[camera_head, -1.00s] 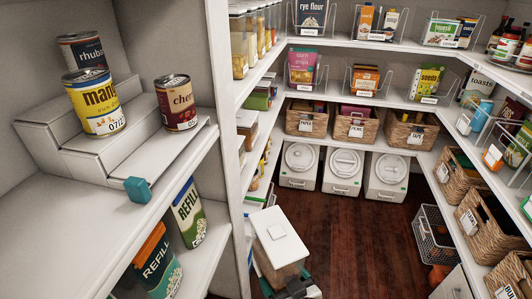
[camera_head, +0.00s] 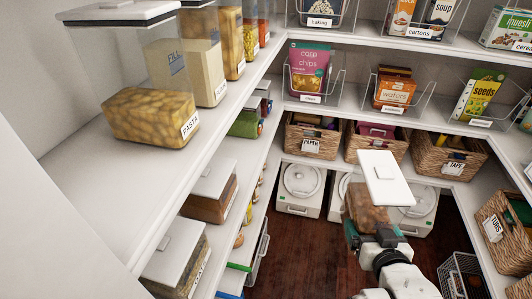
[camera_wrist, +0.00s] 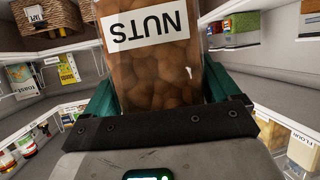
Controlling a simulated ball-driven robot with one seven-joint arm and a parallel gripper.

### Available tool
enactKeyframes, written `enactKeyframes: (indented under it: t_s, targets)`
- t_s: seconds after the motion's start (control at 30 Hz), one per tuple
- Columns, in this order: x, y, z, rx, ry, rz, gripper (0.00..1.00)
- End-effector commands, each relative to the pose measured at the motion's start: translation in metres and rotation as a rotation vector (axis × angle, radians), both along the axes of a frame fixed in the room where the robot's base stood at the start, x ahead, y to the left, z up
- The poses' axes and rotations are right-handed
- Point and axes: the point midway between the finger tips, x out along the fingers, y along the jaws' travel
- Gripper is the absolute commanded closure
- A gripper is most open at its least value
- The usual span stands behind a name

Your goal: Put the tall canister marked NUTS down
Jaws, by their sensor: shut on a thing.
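The tall canister marked NUTS (camera_head: 368,208) is clear, full of brown nuts, with a white lid (camera_head: 385,178). My gripper (camera_head: 376,233) is shut on its lower part and holds it in the air over the dark floor, in front of the white bins. In the wrist view the canister (camera_wrist: 160,72) stands between the green fingers, its NUTS label upside down. The canister's base is hidden by my gripper in the head view.
The left upper shelf holds a PASTA canister (camera_head: 150,117), a FILL canister (camera_head: 203,70) and more canisters behind. Bare shelf (camera_head: 95,190) lies in front of them. Wicker baskets (camera_head: 310,138) and white lidded bins (camera_head: 301,190) line the back. A wire basket (camera_head: 462,272) is at lower right.

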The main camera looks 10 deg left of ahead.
Motion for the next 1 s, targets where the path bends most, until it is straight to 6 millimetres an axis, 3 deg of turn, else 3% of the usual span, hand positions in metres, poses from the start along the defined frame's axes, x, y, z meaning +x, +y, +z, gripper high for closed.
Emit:
enactKeyframes:
  t_s: [0.03,0.2,0.43,0.57,0.7,0.83,1.0]
  targets:
    - [0.011,0.014,0.031,0.001,-0.021,0.049,0.83]
    - [0.023,0.057,0.104,0.000,-0.023,0.233,0.82]
    - [0.007,0.118,0.200,-0.005,-0.024,0.539,0.82]
    - [-0.019,0.151,0.251,-0.007,-0.023,0.729,0.82]
    - [-0.058,0.180,0.300,-0.007,-0.020,0.941,0.82]
    - [-0.096,0.197,0.335,-0.007,-0.017,1.113,0.82]
    - [-0.138,0.208,0.361,-0.002,-0.009,1.276,0.82]
